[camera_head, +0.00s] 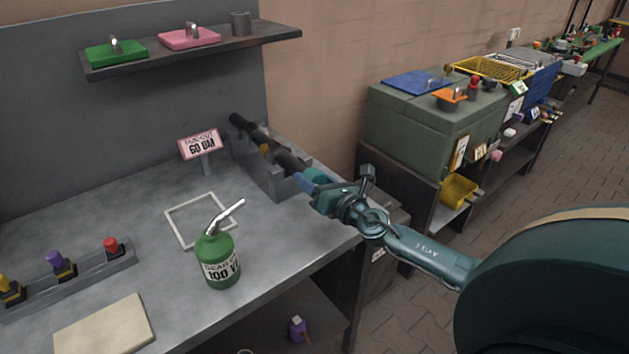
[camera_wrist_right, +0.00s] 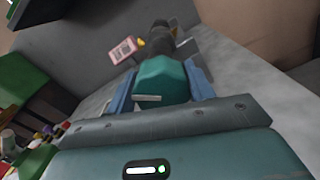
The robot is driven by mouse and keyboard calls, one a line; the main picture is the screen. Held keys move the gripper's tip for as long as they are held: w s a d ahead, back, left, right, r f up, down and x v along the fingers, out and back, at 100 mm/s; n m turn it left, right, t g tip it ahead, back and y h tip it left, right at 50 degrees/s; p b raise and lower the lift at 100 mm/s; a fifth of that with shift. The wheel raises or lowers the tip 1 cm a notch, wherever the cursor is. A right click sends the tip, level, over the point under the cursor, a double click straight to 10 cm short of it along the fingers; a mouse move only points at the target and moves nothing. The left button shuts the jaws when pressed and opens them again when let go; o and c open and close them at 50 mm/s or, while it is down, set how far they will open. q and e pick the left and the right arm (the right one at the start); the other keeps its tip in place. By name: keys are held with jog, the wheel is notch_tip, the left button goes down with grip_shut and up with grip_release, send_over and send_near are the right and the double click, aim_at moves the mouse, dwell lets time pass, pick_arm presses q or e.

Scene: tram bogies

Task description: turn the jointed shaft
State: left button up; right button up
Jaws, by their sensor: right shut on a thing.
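The jointed shaft (camera_head: 285,159) is dark and lies in a grey cradle (camera_head: 273,178) at the back right of the workbench. Its near end reaches toward my right gripper (camera_head: 308,184). In the right wrist view the dark shaft (camera_wrist_right: 160,40) runs away from a teal block (camera_wrist_right: 162,78) that sits between the two blue fingers of my right gripper (camera_wrist_right: 163,92). The gripper is shut on this near end of the shaft. The far part of the shaft is partly hidden by the cradle. My left gripper is not in view.
A green oil can (camera_head: 218,262), a white square frame (camera_head: 201,220), a pink sign (camera_head: 200,145) and a rack of coloured knobs (camera_head: 75,275) stand on the bench. A beige pad (camera_head: 105,325) lies in front. A shelf (camera_head: 190,52) hangs above. A green cabinet (camera_head: 420,125) stands right.

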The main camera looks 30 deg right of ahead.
jog(key=m, duration=0.5)
jog(key=shift+d+f+b, duration=0.1)
jog(key=shift+d+b, duration=0.05)
jog(key=shift+b, duration=0.25)
jog(key=m, duration=0.5)
jog(key=shift+f+m+p, duration=0.15)
jog(key=shift+m+p, duration=0.15)
jog(key=o, duration=1)
jog(key=s, duration=0.3)
jog(key=s+b, duration=0.1)
jog(key=s, duration=0.3)
jog(key=s+d, duration=0.1)
jog(key=s, duration=0.3)
jog(key=shift+s+f+b, duration=0.1)
jog(key=shift+s+b, duration=0.15)
jog(key=shift+b, duration=0.05)
jog(key=shift+s+d, duration=0.1)
jog(key=shift+s, duration=0.7)
